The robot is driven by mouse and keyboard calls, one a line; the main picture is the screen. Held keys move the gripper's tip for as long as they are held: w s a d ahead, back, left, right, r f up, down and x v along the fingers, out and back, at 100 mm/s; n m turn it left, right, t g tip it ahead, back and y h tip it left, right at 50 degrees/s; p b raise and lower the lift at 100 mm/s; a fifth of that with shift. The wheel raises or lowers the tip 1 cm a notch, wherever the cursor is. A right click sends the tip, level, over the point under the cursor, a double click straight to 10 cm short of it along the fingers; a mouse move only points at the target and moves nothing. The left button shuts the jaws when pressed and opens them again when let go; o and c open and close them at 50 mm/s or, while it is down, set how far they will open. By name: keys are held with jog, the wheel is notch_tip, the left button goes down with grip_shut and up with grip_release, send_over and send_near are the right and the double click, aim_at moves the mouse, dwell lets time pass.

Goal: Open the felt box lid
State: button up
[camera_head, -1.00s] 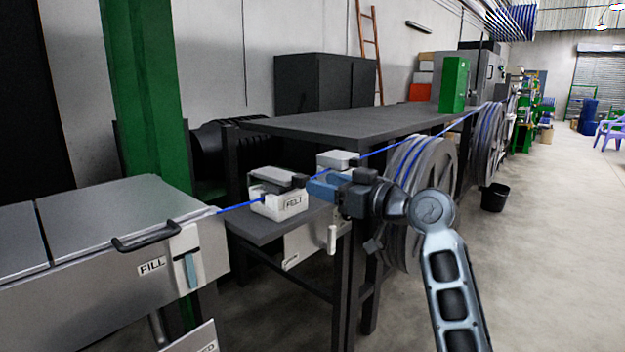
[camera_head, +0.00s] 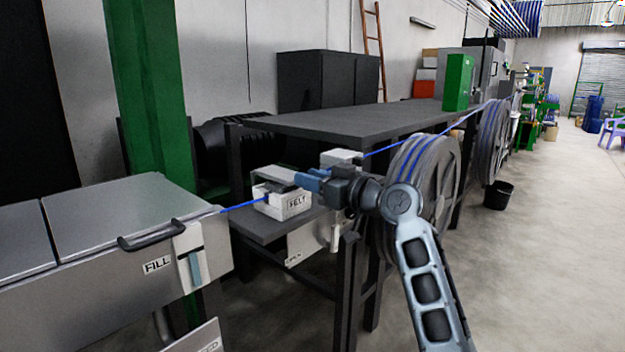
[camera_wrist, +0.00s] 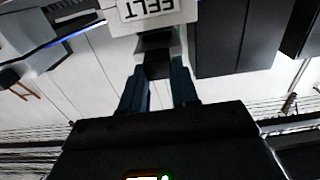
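The blue cable (camera_head: 236,207) runs into the box's left side. My gripper (camera_head: 306,180) is at the right end of the lid, its blue fingers pointing left. In the wrist view the box front (camera_wrist: 150,14) shows upside down at the top. My fingers (camera_wrist: 159,80) stand apart there, with the lid's dark tab (camera_wrist: 155,50) in line with the gap at their tips. Firm contact cannot be made out.
A dark table top (camera_head: 350,119) lies above and behind the shelf. A steel tank marked FILL (camera_head: 110,235) with a handle is at the left. A white box (camera_head: 340,157) sits behind my gripper. Open floor lies at right.

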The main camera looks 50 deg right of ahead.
grip_shut()
